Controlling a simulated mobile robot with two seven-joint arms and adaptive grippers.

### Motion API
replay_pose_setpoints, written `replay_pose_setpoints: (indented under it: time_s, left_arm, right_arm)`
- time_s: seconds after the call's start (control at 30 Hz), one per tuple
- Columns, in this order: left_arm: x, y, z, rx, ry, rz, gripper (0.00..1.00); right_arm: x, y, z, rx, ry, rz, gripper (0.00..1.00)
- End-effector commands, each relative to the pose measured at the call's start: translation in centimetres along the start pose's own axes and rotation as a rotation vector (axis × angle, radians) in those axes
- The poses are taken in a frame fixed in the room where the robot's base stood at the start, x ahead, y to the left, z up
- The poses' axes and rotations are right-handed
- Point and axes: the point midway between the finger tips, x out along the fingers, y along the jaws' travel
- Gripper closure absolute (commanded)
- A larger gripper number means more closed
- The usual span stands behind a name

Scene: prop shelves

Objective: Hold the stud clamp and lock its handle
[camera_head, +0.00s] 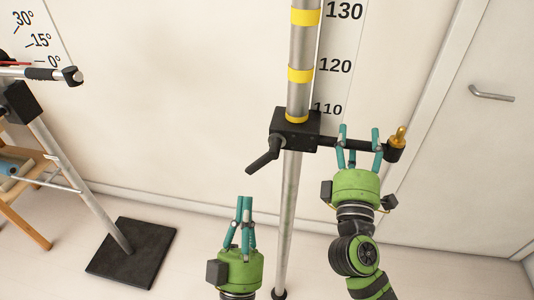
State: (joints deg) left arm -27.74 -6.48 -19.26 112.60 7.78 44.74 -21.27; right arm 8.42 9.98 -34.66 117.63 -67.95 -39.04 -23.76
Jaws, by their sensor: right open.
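The stud clamp is a black block (296,129) around an upright metal pole (289,195), near the 110 mark. Its black handle (264,155) slants down to the left from the block. A black bar (352,142) runs right from the block to an end piece with a brass stud (400,135). My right gripper (360,134) is open, its teal fingers up at the bar, one on each side of a stretch of it; contact is unclear. My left gripper (244,199) is below the handle, apart from it, fingers close together; whether they meet is unclear.
A second stand with a black base plate (132,252) and a tilted pole is at the left, beside a wooden frame (30,215). A scale (335,65) is on the wall behind the pole. A door (480,150) is at the right. The floor between the stands is clear.

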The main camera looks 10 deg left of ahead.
Motion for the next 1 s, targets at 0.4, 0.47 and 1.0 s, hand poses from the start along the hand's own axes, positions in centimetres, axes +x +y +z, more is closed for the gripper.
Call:
replay_pose_setpoints:
  time_s: [0.4, 0.47, 1.0]
  left_arm:
    - [-0.1, 0.0, 0.1, 0.000, 0.000, 0.000, 1.00]
    - [-0.1, 0.0, 0.1, 0.000, 0.000, 0.000, 1.00]
    - [-0.6, -0.1, 0.7, 0.000, 0.000, 0.000, 1.00]
  right_arm:
    - [-4.2, 1.2, 0.0, 0.000, 0.000, -0.002, 0.43]
    - [-4.7, 1.4, 0.0, 0.001, 0.000, -0.003, 0.43]
    - [-9.6, 2.9, 0.0, 0.001, 0.001, -0.002, 0.43]
